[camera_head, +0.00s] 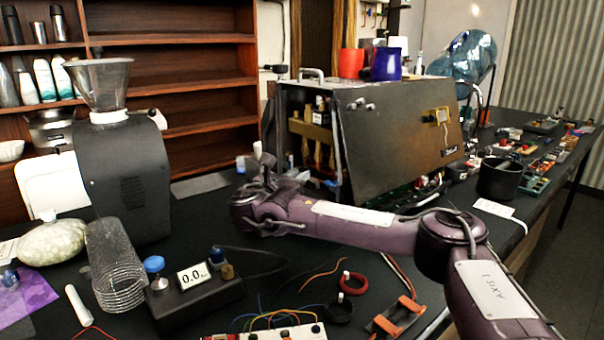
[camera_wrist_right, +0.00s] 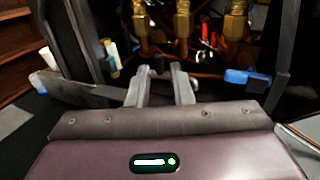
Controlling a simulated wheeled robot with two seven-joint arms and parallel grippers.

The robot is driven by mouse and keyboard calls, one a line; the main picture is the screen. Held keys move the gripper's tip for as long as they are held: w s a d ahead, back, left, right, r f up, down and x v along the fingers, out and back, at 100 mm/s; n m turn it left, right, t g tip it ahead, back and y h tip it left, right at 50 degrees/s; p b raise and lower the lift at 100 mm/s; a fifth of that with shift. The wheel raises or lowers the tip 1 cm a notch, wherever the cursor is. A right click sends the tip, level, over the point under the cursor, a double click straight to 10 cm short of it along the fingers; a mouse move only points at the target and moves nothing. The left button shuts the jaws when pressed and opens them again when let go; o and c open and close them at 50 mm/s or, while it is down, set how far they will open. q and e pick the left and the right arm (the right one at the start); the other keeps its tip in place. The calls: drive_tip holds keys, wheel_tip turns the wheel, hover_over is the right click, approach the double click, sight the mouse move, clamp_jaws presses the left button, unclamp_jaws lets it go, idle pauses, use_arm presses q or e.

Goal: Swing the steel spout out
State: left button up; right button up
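The brewer (camera_head: 395,130) stands on the bench with its grey side panel tilted and its left side open. My right gripper (camera_head: 264,168) is at the open side, its arm coming in from the right. In the right wrist view my gripper's two fingers (camera_wrist_right: 160,82) stand apart, pointing into the brewer. A small dark knob-like part shows beyond the fingertips. Brass fittings (camera_wrist_right: 183,22) and copper pipes are behind it. I cannot clearly make out the steel spout in either view; the arm hides part of the brewer's front. My left gripper is not in view.
A grinder (camera_head: 125,165) stands at the left. A black pot (camera_head: 499,180) is at the right. Red and blue cups sit on the brewer.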

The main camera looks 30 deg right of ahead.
drive_tip(key=shift+x, duration=1.65)
drive_tip(key=shift+c, duration=0.3)
clamp_jaws()
